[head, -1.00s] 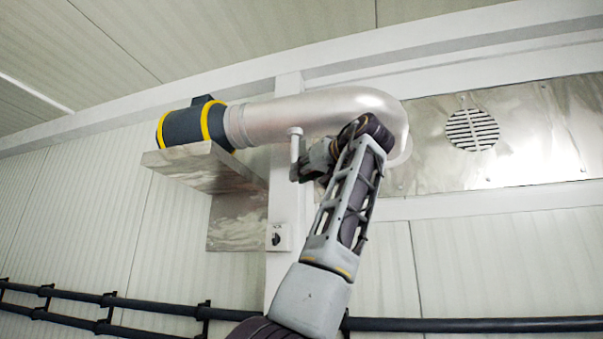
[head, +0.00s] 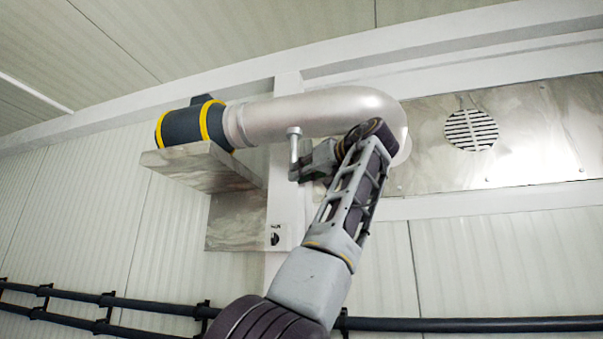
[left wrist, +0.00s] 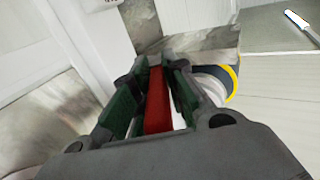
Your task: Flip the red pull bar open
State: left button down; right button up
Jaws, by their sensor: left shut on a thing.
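A red pull bar (left wrist: 157,108) shows in the left wrist view as a straight red strip between green-padded fingers. My left gripper (left wrist: 154,75) is shut on it, with one finger on each side. In the head view my left arm reaches up from the bottom, and the gripper end lies below the silver pipe, turned left. The red bar cannot be made out in the head view; my arm seems to hide it. My right gripper is not in view.
A large silver pipe (head: 310,112) bends above my arm. A dark blue cylinder with yellow bands (head: 181,127) rests on a metal shelf (head: 192,171) at the left. A small switch box (head: 279,237) is on the white column. Dark rails (head: 450,325) run low along the wall.

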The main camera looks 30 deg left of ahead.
pick_arm(q)
jog(key=c, duration=1.4)
grip_release()
jog(key=shift+c, duration=0.2)
jog(key=shift+d, duration=0.2)
jog(key=v, duration=1.1)
jog(key=shift+d, duration=0.25)
jog(key=shift+s, duration=0.1)
